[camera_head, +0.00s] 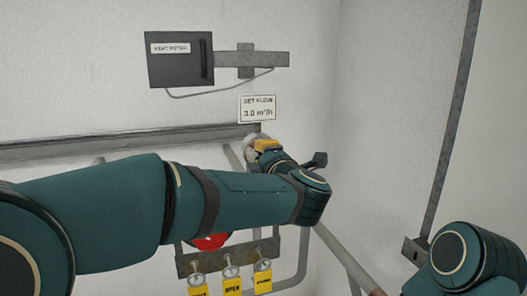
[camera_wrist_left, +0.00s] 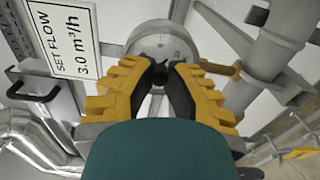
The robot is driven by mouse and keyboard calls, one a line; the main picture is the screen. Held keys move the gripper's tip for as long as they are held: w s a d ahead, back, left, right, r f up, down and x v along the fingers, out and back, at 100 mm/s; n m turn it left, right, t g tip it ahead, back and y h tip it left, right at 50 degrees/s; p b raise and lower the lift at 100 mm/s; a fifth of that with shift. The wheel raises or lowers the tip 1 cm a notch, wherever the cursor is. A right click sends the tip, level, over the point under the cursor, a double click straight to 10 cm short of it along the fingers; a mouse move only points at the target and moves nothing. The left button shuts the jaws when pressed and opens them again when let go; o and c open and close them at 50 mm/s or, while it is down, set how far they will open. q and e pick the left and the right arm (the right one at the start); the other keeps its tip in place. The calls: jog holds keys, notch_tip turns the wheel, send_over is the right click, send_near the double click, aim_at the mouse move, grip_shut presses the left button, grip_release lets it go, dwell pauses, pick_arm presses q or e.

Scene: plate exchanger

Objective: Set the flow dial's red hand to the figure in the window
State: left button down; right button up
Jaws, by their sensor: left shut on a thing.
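The flow dial (camera_wrist_left: 163,40) is a round, pale grey face on the pipework, seen at the top middle of the left wrist view. The sign (camera_wrist_left: 64,38) beside it reads "SET FLOW 3.0 m³/h"; in the head view the sign (camera_head: 257,108) hangs on the wall just above my gripper. My left gripper (camera_wrist_left: 160,74), with yellow and black fingers, is shut on the dial's knob at the face's lower middle. The fingers cover the knob and I cannot make out the red hand. In the head view my left gripper (camera_head: 264,147) hides most of the dial.
A heat meter box (camera_head: 180,59) is on the wall above left. A rail (camera_head: 120,143) runs along the wall. Below my left arm are a red part (camera_head: 210,242) and yellow tags (camera_head: 232,286). A pipe (camera_wrist_left: 262,60) passes close right of the dial.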

dwell(0.3)
pick_arm(q)
jog(key=c, duration=0.9)
grip_release()
jog(key=shift+s, duration=0.1)
jog(key=v, duration=1.2)
